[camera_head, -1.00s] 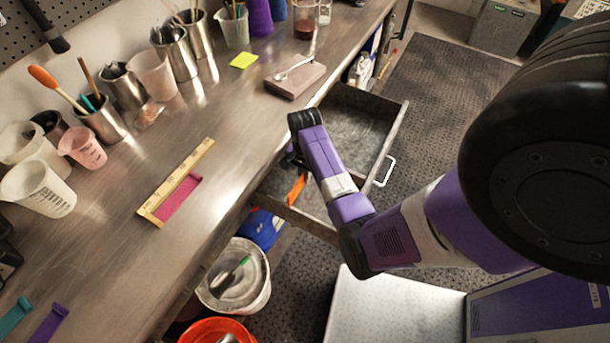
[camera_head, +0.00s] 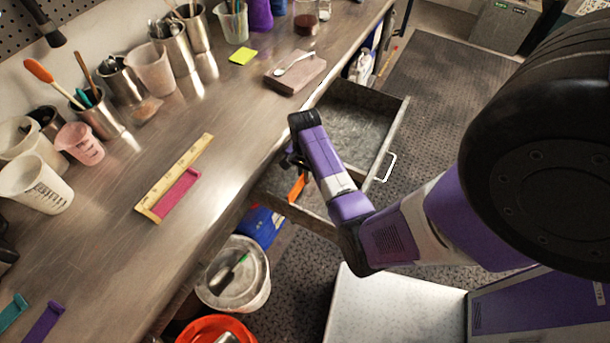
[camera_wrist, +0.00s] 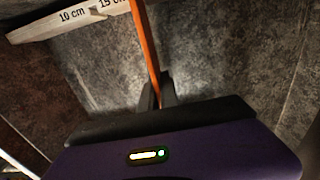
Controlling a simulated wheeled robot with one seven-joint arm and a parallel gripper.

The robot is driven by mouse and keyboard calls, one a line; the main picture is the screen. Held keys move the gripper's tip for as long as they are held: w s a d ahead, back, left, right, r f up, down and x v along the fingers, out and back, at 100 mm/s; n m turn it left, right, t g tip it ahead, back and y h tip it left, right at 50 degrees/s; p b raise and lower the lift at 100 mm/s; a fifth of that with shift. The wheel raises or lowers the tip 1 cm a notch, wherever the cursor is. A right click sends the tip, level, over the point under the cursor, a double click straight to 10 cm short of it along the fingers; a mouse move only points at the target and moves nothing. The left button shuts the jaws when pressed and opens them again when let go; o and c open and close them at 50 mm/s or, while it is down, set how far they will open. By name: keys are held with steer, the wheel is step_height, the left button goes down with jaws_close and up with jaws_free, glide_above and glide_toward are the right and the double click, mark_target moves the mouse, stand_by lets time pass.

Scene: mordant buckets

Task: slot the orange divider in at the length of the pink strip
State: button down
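The orange divider (camera_head: 297,187) is a thin upright piece in the open drawer (camera_head: 358,118). My gripper (camera_wrist: 158,98) is shut on its near end in the wrist view, where the divider (camera_wrist: 146,45) runs up to the top edge. A drawer rail (camera_wrist: 62,22) there is marked "10 cm" and "15 cm", with a notch between the marks; the divider passes close to the "15" mark. Whether it sits in a slot cannot be told. The pink strip (camera_head: 178,194) lies on the bench along a yellow ruler (camera_head: 178,172); its marks are too small to read.
A teal strip (camera_head: 13,311) and a purple strip (camera_head: 44,322) lie at the bench's near left. Cups and tool pots line the wall. A white bucket (camera_head: 250,283) and an orange bucket (camera_head: 205,328) stand below the bench edge, left of the drawer.

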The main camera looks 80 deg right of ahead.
steer(key=shift+f+b, duration=0.4)
steer(key=shift+f, duration=0.3)
steer(key=c, duration=1.5)
jaws_free()
steer(key=shift+c, duration=0.2)
steer(key=shift+r, duration=3.9)
